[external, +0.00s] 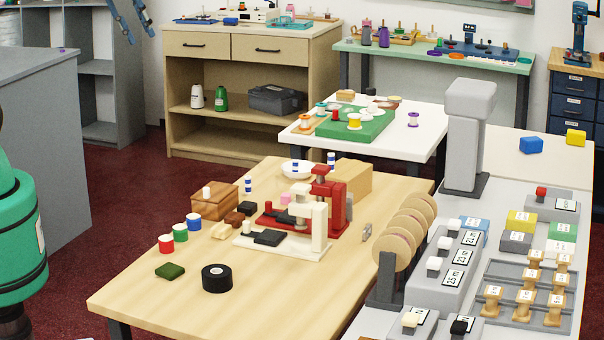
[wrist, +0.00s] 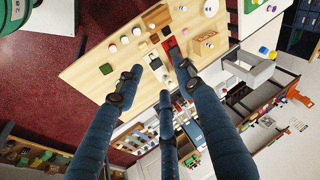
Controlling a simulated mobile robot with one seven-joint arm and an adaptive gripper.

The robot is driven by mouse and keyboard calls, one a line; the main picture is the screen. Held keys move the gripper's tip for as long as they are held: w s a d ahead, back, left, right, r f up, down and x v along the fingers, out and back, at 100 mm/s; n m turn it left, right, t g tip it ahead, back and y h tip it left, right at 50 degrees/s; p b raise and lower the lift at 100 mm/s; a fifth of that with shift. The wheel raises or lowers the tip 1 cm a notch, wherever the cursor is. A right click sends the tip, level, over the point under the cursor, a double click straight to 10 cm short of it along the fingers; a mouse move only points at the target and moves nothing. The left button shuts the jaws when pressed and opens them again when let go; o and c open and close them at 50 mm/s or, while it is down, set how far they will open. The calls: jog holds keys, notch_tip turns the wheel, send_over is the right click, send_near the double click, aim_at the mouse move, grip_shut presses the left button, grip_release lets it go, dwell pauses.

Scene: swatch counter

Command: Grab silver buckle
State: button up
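A small silver-grey piece, which looks like the silver buckle (external: 367,231), stands near the right edge of the wooden table (external: 140,294). It is right of the white press (external: 314,232) and left of the round discs. I cannot make it out in the wrist view, where my fingers cover part of the table. My gripper (wrist: 158,82) has its blue fingers spread, with nothing between them. It is well above and apart from the table. Blue fingers at the top left of the external view look like part of it.
A red press (external: 328,193), colored cups (external: 180,232), a black tape roll (external: 216,278) and a green pad (external: 170,271) share the table. Beige discs (external: 395,250) on a grey stand rise close to the buckle. The table's front middle is clear.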

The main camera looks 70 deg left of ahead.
jog(key=w+d+f+m+b, duration=0.1)
jog(key=w+d+f+m, duration=0.25)
jog(key=w, duration=0.55)
jog(key=w+d+f+m+g+y, duration=0.1)
jog(key=w+d+f+m, duration=0.25)
jog(key=w, duration=0.65)
jog(key=w+d+f+m+b, duration=0.1)
jog(key=w+d+f+m, duration=0.25)
jog(key=w, duration=0.55)
jog(key=w+d+f+m, duration=0.5)
jog(key=w+d+f, duration=0.3)
jog(key=f, duration=0.5)
jog(key=w+d+f+m+y+b, duration=0.1)
jog(key=w+d+f+m, duration=0.4)
jog(key=w+d+f, duration=0.4)
notch_tip(320, 180, down, 5)
jog(key=shift+w+r+m+g, duration=0.15)
jog(key=shift+r+m+g, duration=0.05)
jog(key=shift+m+g, duration=0.15)
jog(key=shift+f, duration=0.1)
jog(key=shift+b+x, duration=0.9)
jog(key=shift+x, duration=3.25)
jog(key=shift+w+a, duration=0.1)
jog(key=shift+a, duration=0.1)
